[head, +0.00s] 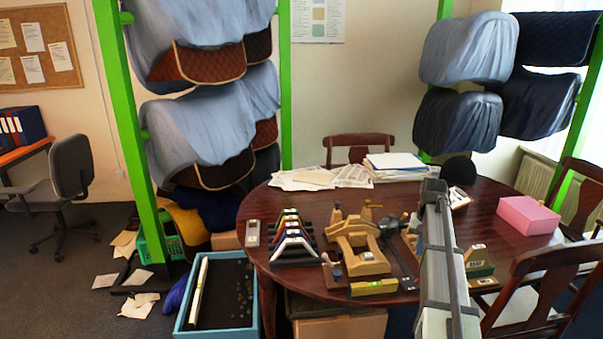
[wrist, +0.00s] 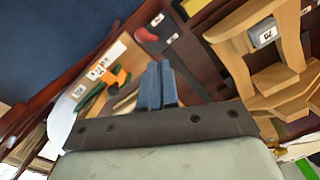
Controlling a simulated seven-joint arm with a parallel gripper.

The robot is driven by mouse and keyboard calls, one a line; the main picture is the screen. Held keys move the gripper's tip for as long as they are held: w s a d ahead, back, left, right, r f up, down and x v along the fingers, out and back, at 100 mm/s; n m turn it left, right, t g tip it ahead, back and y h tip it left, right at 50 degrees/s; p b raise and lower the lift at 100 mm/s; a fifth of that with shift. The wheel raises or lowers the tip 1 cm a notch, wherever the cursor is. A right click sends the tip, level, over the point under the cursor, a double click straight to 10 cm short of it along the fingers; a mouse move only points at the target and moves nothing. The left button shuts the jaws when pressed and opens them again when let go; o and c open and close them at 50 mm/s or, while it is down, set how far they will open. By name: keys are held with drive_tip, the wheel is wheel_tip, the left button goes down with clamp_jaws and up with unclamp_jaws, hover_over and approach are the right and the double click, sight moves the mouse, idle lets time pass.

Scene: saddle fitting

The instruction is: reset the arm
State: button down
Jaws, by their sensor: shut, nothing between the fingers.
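In the wrist view my gripper (wrist: 160,84) has its two grey fingers together, with nothing between them. It hangs over the dark wooden table, between a wooden tray of parts (wrist: 100,75) and a pale wooden frame (wrist: 262,60). In the head view my grey arm rises in front of the table's right half, and I cannot make out the fingers there. The wooden frame (head: 357,240) stands on the table to the left of my arm.
A rack of coloured angled pieces (head: 292,240) stands left on the round table (head: 290,190). A pink box (head: 527,215) is at the right, papers (head: 395,162) at the back. A blue bin (head: 183,330) stands on the floor. Chairs (head: 560,270) surround the table.

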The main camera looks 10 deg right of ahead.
drive_tip(key=shift+n+g+y, duration=0.4)
drive_tip(key=shift+g+y, duration=0.3)
drive_tip(key=s+a+f, duration=0.2)
drive_tip(key=a+f, duration=0.2)
drive_tip(key=a, duration=0.1)
drive_tip(key=s+a+f, duration=0.3)
drive_tip(key=a+f, duration=0.2)
drive_tip(key=s+a+f, duration=0.3)
drive_tip(key=a+f, duration=0.1)
drive_tip(key=a, duration=0.1)
drive_tip(key=shift+s+a+f, duration=0.15)
drive_tip(key=shift+s+f, duration=0.05)
drive_tip(key=shift+f, duration=0.2)
drive_tip(key=s+a+f+n+g, duration=0.1)
drive_tip(key=s+a+f+g, duration=0.1)
drive_tip(key=s+a+f, duration=0.75)
drive_tip(key=s+a+f+n+g, duration=0.1)
drive_tip(key=s+a+f, duration=0.3)
drive_tip(key=s+f, duration=0.95)
drive_tip(key=s+a+f+n+g+h, duration=0.1)
drive_tip(key=s+f+n+g, duration=0.1)
drive_tip(key=s+f, duration=1)
drive_tip(key=s+n, duration=0.1)
drive_tip(key=s, duration=0.4)
drive_tip(key=shift+f+h, duration=0.3)
drive_tip(key=shift+f, duration=0.1)
